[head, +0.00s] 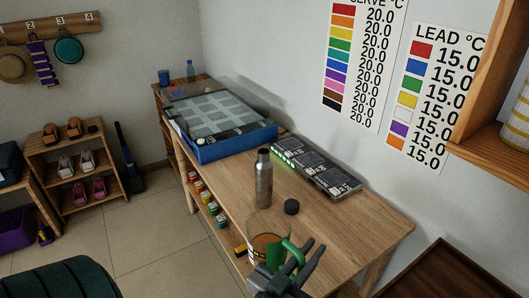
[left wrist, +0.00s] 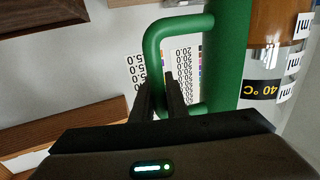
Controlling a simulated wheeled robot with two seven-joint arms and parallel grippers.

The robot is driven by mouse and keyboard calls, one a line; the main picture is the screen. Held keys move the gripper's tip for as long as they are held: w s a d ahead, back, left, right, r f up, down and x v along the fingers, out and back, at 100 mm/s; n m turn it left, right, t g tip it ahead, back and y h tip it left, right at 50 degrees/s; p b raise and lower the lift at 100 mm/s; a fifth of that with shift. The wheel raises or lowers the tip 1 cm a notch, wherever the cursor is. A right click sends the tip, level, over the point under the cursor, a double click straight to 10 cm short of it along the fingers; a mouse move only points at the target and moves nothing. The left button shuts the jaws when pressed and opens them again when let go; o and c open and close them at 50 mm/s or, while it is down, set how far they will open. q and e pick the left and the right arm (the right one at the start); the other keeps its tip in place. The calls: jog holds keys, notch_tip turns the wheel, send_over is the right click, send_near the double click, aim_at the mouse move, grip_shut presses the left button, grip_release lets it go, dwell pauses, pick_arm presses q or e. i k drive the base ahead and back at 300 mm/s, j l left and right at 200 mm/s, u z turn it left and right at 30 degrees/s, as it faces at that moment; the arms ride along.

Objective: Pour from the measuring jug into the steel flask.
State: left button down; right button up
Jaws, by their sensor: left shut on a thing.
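The steel flask (head: 263,180) stands upright on the wooden table, its top appearing open. A black cap (head: 291,207) lies on the table to its right. The measuring jug (head: 257,222) is clear with a green handle and amber-brown liquid inside. It is in front of the flask, nearer to me, and looks about upright. My left gripper (head: 294,272) is shut on the jug's green handle. In the left wrist view the fingers (left wrist: 164,98) are at the green handle (left wrist: 178,30), with the jug's labelled wall (left wrist: 262,90) at the right. My right gripper is not in view.
A blue tray-like box (head: 235,147) and a dark panel with green lights (head: 318,168) occupy the table behind the flask. Bare tabletop (head: 365,222) lies to the right. A wooden wall shelf (head: 490,158) juts in at the upper right.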

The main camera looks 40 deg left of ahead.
aim_at(263, 165)
jog(key=j+z, duration=0.1)
jog(key=j, duration=0.5)
jog(key=j+z, duration=0.1)
jog(key=j, duration=0.45)
jog(key=j+z, duration=0.1)
jog(key=j, duration=0.5)
jog(key=k+j+z, duration=0.1)
jog(key=j, duration=0.5)
jog(key=k+j+z, duration=0.1)
jog(key=j, duration=1)
jog(key=k+j+z, duration=0.15)
jog(key=j, duration=0.45)
jog(key=i+l, duration=0.15)
jog(key=l, duration=0.15)
jog(key=i+l, duration=0.15)
jog(key=l, duration=0.15)
